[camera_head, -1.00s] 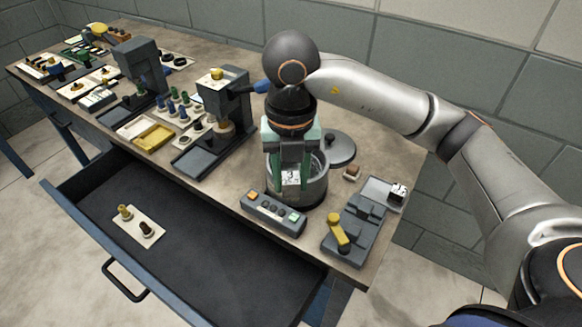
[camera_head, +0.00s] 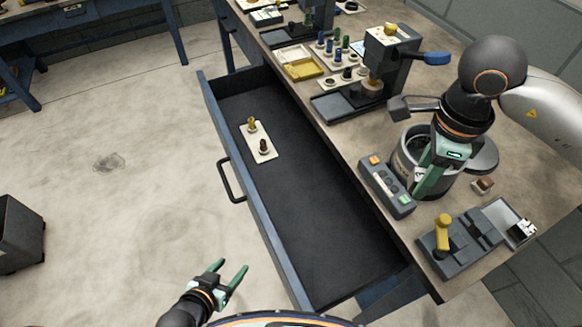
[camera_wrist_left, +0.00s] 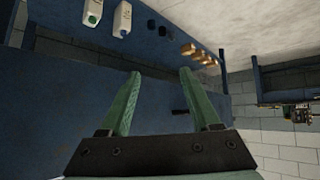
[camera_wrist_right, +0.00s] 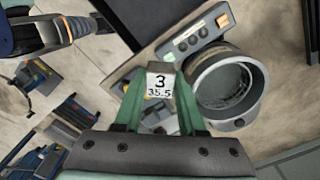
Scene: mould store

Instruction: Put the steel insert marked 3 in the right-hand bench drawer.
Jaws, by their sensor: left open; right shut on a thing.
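My right gripper (camera_head: 424,180) is shut on the steel insert marked 3 (camera_wrist_right: 160,84), a small block with a white label reading "3" and "35.5". In the head view the gripper is tilted at the near side of the round metal pot (camera_head: 398,166). In the right wrist view the insert is clear of the pot's opening, beside its rim (camera_wrist_right: 262,75); its height is hard to tell. The bench drawer (camera_head: 325,225) is pulled open left of it, with much bare dark floor. My left gripper (camera_head: 229,272) is open and empty, over the floor left of the drawer.
A white plate with two knobbed pieces (camera_head: 263,155) lies in the drawer's far part. A button box (camera_head: 386,186) stands between pot and drawer. A yellow-handled fixture (camera_head: 455,245) is at the near bench end; a press (camera_head: 385,65) stands farther back.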

